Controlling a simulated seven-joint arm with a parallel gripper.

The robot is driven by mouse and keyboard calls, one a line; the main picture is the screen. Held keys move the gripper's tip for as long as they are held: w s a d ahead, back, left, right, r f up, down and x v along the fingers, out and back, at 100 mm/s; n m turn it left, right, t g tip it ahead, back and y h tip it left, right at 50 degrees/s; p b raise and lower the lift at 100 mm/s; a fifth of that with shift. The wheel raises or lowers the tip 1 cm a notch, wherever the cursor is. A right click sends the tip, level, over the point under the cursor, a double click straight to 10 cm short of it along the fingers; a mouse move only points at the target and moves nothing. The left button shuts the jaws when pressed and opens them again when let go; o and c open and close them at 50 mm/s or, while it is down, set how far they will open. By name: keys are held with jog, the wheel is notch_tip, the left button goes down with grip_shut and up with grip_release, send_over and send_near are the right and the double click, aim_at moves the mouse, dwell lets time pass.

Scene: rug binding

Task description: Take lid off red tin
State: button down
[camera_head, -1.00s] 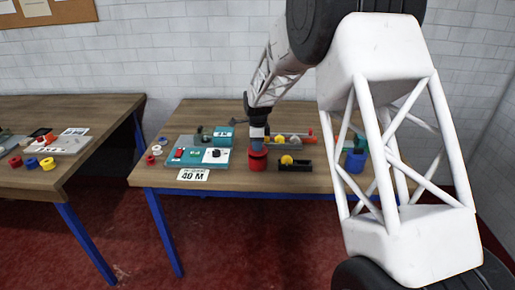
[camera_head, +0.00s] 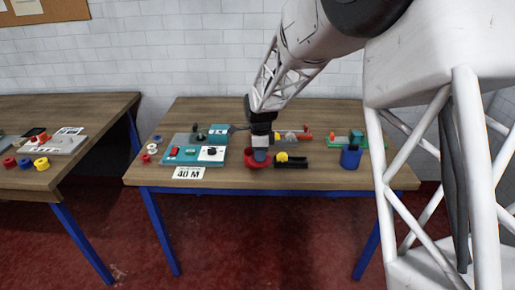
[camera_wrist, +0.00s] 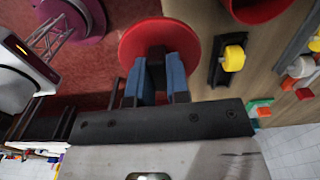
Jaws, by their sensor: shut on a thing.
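My gripper (camera_head: 260,152) is low over the front middle of the table. In the wrist view its two blue-padded fingers (camera_wrist: 156,68) are shut on the round red lid (camera_wrist: 140,36), with red floor behind the lid. The red tin (camera_wrist: 262,9) shows at the top edge of the wrist view, apart from the lid and partly cut off. In the head view the lid (camera_head: 257,164) is a wide red shape under my gripper; lid and tin overlap there and are hard to separate.
A black holder with a yellow roll (camera_head: 283,157) stands just right of the lid, and a blue cup (camera_head: 351,159) farther right. A teal panel (camera_head: 185,155) with a "40 M" card (camera_head: 188,173) lies left. More tools lie behind; a second table (camera_head: 80,115) stands left.

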aim_at(266, 165)
jog(key=shift+s+d+r, duration=0.1)
jog(key=shift+s+d, duration=0.15)
jog(key=shift+s, duration=0.65)
jog(key=shift+s+d+r, duration=0.1)
jog(key=shift+s+d, duration=0.1)
jog(key=shift+s, duration=0.7)
jog(key=shift+d, duration=0.1)
jog(key=shift+w+d+f, duration=0.1)
jog(key=shift+d+f, duration=0.1)
jog(key=shift+d, duration=0.3)
jog(key=d+f, duration=0.2)
jog(key=d, duration=0.8)
jog(key=d+f, duration=0.3)
jog(key=d, duration=0.8)
jog(key=shift+s+d+f, duration=0.2)
jog(key=shift+s, duration=0.15)
jog(key=w, duration=0.5)
jog(key=w+f, duration=0.1)
jog(key=w, duration=0.4)
jog(key=w+d, duration=0.1)
jog(key=w, duration=0.5)
jog(key=shift+f, duration=0.25)
